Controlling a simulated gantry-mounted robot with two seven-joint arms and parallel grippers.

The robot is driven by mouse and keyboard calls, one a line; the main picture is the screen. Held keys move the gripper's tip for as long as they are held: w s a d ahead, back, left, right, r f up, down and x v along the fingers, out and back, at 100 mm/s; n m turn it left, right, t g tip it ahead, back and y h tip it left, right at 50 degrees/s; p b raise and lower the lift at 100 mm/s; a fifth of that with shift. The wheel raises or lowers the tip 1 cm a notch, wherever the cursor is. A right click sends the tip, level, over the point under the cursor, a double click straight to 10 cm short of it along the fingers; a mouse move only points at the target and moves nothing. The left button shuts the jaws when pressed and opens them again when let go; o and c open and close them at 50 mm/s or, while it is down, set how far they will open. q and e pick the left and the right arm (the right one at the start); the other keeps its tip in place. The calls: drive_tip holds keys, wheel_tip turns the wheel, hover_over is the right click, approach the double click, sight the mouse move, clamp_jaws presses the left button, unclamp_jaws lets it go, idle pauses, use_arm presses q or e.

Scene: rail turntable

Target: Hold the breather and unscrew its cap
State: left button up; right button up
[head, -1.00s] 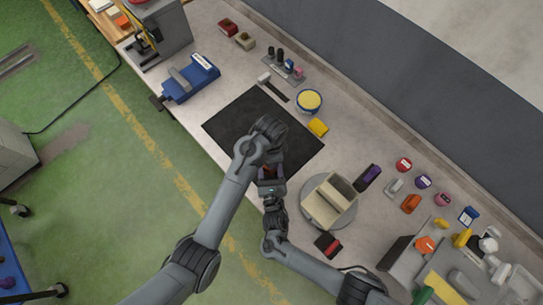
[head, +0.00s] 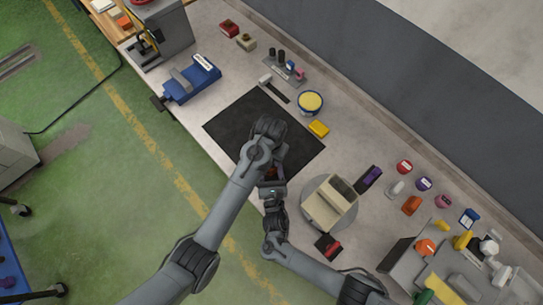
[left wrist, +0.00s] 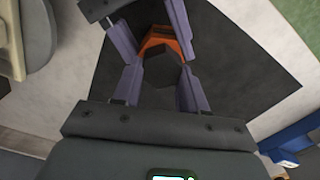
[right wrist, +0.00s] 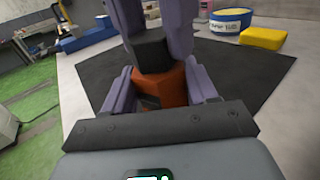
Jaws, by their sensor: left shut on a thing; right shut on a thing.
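The breather has an orange body (right wrist: 160,85) and a dark cap (right wrist: 152,55) directly above it in the right wrist view. My right gripper (right wrist: 160,92) is shut on the orange body. My left gripper (left wrist: 158,80) is shut on the dark cap, which it largely encloses. The left wrist view shows the dark cap (left wrist: 160,68) nearer and the orange body (left wrist: 166,42) beyond it. The two grippers face each other above the black mat's front edge. In the head view my arms mostly hide the breather. I cannot tell how loose the cap is.
The black mat (head: 235,128) lies bare around the grippers. A round turntable with a cream box (head: 330,203) stands close to the right. A blue vise (head: 190,82) is at the left. A yellow-topped tub (head: 311,102) and yellow block (head: 318,129) are behind the mat.

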use_arm(q)
drive_tip(key=shift+s+f+n, duration=0.1)
drive_tip(key=shift+s+n, duration=0.1)
drive_tip(key=shift+n, duration=0.1)
use_arm(e)
drive_tip(key=shift+w, duration=0.1)
use_arm(q)
drive_tip(key=n, duration=0.2)
drive_tip(key=shift+n, duration=0.4)
drive_tip(key=n, duration=0.3)
drive_tip(key=shift+a, duration=0.15)
drive_tip(key=shift+n, duration=0.8)
drive_tip(key=shift+w+r, duration=0.15)
drive_tip(key=shift+r, duration=0.5)
drive_tip(key=shift+r, duration=1.05)
